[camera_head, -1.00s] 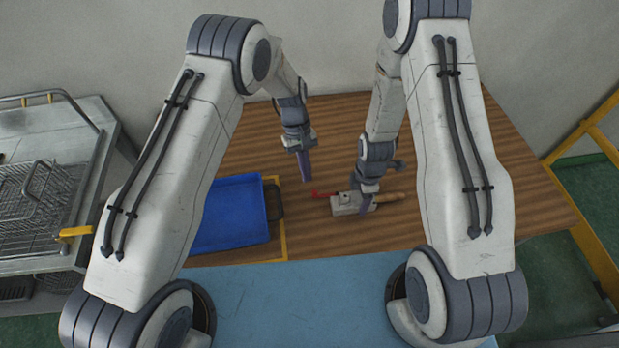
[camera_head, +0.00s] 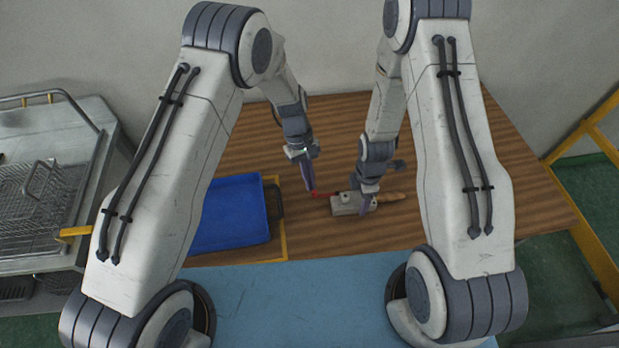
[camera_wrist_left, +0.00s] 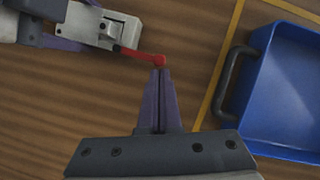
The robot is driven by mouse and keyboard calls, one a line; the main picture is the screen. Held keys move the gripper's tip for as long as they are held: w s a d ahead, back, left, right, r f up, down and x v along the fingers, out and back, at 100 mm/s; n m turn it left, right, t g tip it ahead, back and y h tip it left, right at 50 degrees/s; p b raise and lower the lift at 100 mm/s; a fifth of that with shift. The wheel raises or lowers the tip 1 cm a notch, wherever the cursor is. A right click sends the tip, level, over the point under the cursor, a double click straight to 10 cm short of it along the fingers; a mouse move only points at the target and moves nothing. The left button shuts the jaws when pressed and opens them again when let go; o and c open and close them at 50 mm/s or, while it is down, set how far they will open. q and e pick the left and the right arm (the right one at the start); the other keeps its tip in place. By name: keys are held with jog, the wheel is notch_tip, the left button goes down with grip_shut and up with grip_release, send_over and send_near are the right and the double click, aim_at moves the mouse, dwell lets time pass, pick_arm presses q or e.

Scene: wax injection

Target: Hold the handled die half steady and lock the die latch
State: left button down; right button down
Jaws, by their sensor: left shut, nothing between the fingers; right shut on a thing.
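The grey metal die (camera_head: 345,204) lies on the wooden table with its brown wooden handle (camera_head: 391,197) pointing right. My right gripper (camera_head: 364,203) is shut on the handled die half from above. The red latch (camera_head: 322,194) sticks out from the die's left end; it also shows in the left wrist view (camera_wrist_left: 145,55). My left gripper (camera_head: 312,190) is shut and empty, its tips at the latch's free end. In the left wrist view its purple fingers (camera_wrist_left: 160,72) meet right beside the red knob; I cannot tell whether they touch it.
A blue tray (camera_head: 228,243) with a dark handle stands left of the die, within a yellow line on the table. A metal cart (camera_head: 95,150) with wire baskets is at the far left. The wood behind and right of the die is clear.

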pick_arm(q)
jog(key=shift+s+a+n, duration=0.1)
jog(key=shift+s+n, duration=0.2)
jog(key=shift+n, duration=0.4)
jog(key=shift+s+h, duration=0.1)
jog(key=shift+h, duration=0.2)
jog(key=shift+s+a+n, duration=0.1)
jog(key=shift+s+n, duration=0.5)
jog(key=shift+s, duration=0.05)
jog(key=shift+s+n+t, duration=0.3)
jog(key=shift+n, duration=0.1)
jog(key=s+n, duration=0.1)
jog(key=s+n+t+h, duration=0.1)
jog(key=n, duration=0.1)
jog(key=s+n, duration=0.1)
jog(key=shift+d+h, duration=0.3)
jog(key=shift+d, duration=0.05)
jog(key=shift+s+d+n, duration=0.4)
jog(key=shift+s+d, duration=0.3)
jog(key=shift+s, duration=0.25)
jog(key=shift+s+d, duration=0.55)
jog(key=shift+d, duration=0.1)
jog(key=shift+w+t, duration=0.15)
jog(key=shift+t, duration=0.15)
